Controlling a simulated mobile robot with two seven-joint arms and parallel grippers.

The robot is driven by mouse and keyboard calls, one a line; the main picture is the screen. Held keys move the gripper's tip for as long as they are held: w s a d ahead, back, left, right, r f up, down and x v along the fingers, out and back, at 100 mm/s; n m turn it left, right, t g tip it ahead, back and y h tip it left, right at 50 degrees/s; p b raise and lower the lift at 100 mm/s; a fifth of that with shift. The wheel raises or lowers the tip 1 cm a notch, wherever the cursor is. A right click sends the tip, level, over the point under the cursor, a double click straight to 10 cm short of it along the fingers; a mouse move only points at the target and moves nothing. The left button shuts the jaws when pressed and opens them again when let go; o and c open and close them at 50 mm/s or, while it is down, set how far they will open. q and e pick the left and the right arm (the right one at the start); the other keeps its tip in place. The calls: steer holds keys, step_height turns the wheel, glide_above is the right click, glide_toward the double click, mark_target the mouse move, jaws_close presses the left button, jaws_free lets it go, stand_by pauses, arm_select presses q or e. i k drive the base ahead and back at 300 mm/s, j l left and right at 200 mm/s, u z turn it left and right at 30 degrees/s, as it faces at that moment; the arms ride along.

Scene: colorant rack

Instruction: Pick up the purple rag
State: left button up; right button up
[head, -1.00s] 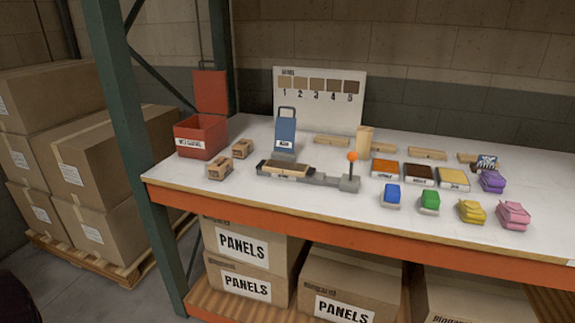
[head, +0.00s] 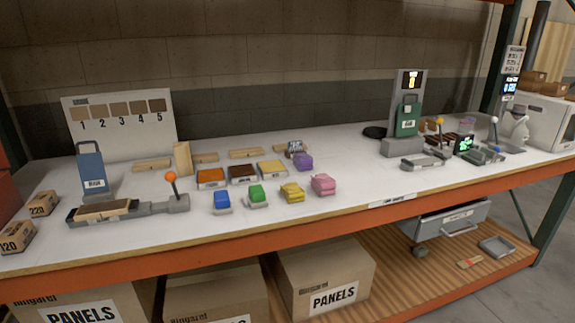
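The purple rag (head: 303,162) is a small folded bundle on the white bench top, near the middle of the head view. It lies behind the pink rag (head: 323,184) and to the right of the tray with yellow contents (head: 271,169). A small dark-and-white patterned item (head: 296,148) sits just behind it. The yellow rag (head: 292,192) is in front of it, slightly left. Neither of my grippers shows in the head view.
A green block (head: 257,195) and blue block (head: 222,201) lie left of the rags. A lever device (head: 174,203) stands further left. A green-panelled stand (head: 407,120) is at the right. The bench top between rags and stand (head: 360,165) is clear.

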mark_target(303, 163)
steer(key=i+l, duration=0.25)
steer(key=i, duration=0.15)
steer(key=i+l, duration=0.3)
steer(key=i, duration=0.15)
